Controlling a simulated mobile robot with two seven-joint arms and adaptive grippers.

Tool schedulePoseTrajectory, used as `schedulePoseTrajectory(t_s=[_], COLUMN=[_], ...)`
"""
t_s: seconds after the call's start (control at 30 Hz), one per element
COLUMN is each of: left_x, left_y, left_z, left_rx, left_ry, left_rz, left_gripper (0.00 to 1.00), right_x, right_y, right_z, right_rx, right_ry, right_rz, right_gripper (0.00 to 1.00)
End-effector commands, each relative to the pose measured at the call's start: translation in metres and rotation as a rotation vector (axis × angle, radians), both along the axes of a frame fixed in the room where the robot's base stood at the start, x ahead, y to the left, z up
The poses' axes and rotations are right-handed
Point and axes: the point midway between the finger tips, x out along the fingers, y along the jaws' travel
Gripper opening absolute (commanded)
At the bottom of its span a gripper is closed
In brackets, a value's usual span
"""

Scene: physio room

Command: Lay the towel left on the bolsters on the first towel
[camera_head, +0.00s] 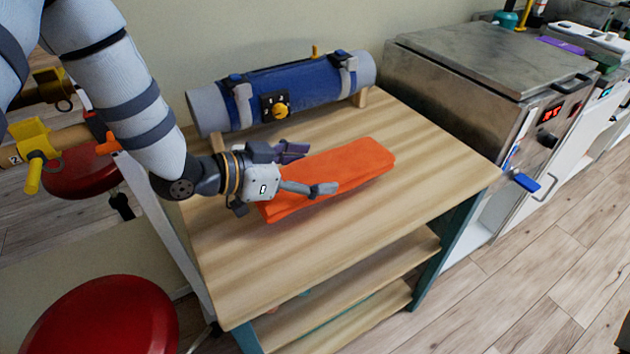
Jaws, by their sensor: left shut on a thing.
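An orange folded towel (345,166) lies along the middle of the wooden table top. Its side shows layers, but I cannot tell whether it is one towel or two stacked. My left gripper (309,170) reaches in from the left, low over the towel's left part. Its fingers are shut on the towel, one on the far side and one on the near side. A blue roll with grey ends (305,92), perhaps a bolster, rests at the back of the table. No loose towel shows on it. My right gripper is out of view.
The wooden table (330,252) is bare in front of the towel and to its right. A steel cabinet (470,110) stands close on the right. A red stool (105,318) is at the front left, and another red seat (80,172) is behind my left arm.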

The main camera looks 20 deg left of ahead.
Motion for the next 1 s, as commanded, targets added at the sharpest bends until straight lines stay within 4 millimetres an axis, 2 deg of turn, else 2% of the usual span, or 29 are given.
schedulePoseTrajectory(t_s=[0.1, 0.17, 0.5, 0.53, 0.6, 0.93, 1.0], left_x=[0.002, 0.002, 0.002, 0.002, 0.002, 0.002, 0.002], left_y=[-0.002, -0.002, -0.001, -0.001, -0.001, -0.001, -0.001], left_z=[-0.028, -0.037, -0.036, -0.037, -0.036, -0.036, -0.030], left_rx=[-0.002, -0.001, -0.001, 0.000, 0.000, 0.000, 0.000], left_ry=[0.011, 0.007, -0.001, 0.000, -0.002, -0.001, -0.005], left_rz=[0.001, 0.000, 0.000, 0.000, 0.001, 0.000, 0.000], left_gripper=[0.44, 0.44, 0.44, 0.78, 0.94, 0.96, 0.96], right_x=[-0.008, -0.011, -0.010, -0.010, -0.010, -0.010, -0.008], right_y=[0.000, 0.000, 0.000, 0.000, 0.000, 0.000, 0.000], right_z=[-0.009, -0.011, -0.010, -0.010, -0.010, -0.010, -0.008], right_rx=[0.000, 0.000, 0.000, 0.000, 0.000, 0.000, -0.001], right_ry=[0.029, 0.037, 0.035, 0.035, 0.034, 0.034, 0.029], right_rz=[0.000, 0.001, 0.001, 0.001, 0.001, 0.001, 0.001], right_gripper=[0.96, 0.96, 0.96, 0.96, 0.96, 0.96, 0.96])
